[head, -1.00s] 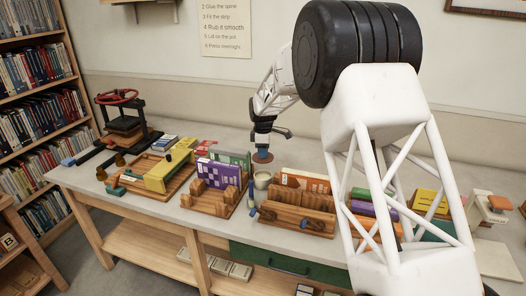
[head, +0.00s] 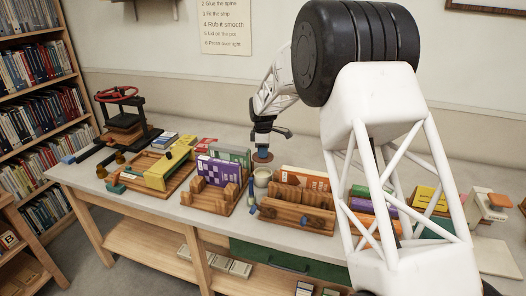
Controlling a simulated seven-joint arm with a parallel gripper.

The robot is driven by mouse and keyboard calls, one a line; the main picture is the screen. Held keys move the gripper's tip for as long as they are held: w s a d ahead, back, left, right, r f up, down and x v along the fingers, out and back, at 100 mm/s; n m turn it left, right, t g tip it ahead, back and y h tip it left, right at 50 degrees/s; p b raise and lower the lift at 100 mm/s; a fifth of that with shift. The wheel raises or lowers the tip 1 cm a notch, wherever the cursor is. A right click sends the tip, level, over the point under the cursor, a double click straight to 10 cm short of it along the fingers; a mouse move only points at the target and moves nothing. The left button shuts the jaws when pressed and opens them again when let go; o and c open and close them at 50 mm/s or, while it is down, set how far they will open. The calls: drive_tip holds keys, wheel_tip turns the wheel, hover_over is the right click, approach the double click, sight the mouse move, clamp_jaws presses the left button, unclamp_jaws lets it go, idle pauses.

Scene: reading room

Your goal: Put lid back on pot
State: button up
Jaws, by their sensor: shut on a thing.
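The lid (head: 263,157) is a small brown disc at mid-table in the head view. My gripper (head: 263,148) points down and is shut on the lid's top, where a bit of blue shows. The pot (head: 262,178) is a small pale cup standing upright on the table, between two wooden racks. The lid hangs roughly level just above the pot's mouth in the picture, with a small gap visible. The exact alignment in depth cannot be told.
A wooden rack with a purple book (head: 218,172) stands left of the pot. Another wooden rack (head: 294,213) stands close on its right. A blue-handled brush (head: 251,190) is just in front. A book press (head: 122,125) stands at the far left.

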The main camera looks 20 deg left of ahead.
drive_tip(key=shift+f, duration=0.2)
idle(0.5)
drive_tip(key=shift+f, duration=1.05)
drive_tip(key=shift+f, duration=2.5)
idle(2.8)
drive_tip(key=o, duration=1)
drive_tip(key=shift+r, duration=0.1)
